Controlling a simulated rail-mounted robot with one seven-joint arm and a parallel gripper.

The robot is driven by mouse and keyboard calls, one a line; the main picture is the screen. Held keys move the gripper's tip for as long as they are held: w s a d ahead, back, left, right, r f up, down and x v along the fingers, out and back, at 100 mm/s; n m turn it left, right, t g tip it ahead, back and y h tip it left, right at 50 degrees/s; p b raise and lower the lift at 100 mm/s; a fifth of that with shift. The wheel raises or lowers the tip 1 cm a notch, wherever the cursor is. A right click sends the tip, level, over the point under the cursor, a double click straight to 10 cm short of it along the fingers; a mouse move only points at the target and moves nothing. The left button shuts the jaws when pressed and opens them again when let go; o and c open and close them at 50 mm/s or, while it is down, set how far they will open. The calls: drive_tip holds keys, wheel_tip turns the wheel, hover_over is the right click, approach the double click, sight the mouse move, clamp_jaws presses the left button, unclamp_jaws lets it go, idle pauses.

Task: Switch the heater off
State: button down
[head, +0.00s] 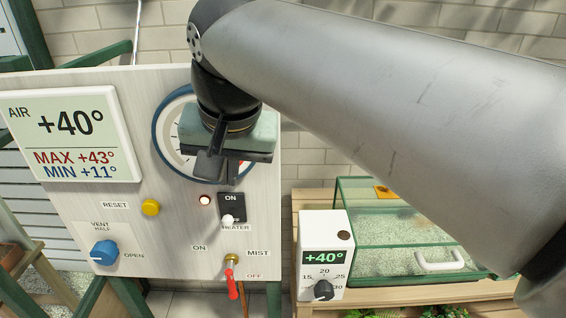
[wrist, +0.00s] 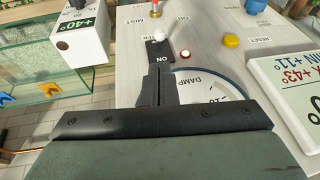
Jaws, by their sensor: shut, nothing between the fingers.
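The heater switch (head: 232,203) is a black plate on the pale panel, marked ON at its upper end, with HEATER printed below. Its white-tipped lever (head: 228,220) sits at the lower end, away from the ON mark; the white tip also shows in the wrist view (wrist: 159,36). My gripper (head: 217,172) is shut and empty, just above the switch in the head view. In the wrist view its closed fingertips (wrist: 157,70) point at the ON end of the plate; I cannot tell whether they touch it.
A round dial (head: 167,135) lies partly behind my gripper. Around the switch are a yellow reset button (head: 150,207), a blue vent knob (head: 104,252) and a red mist lever (head: 230,272). A white thermostat box (head: 327,231) and a glass case (head: 405,240) stand at right.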

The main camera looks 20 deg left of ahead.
sight(227, 218)
drive_tip(key=p+x, duration=0.1)
drive_tip(key=x, duration=1.1)
drive_tip(key=shift+f, duration=0.1)
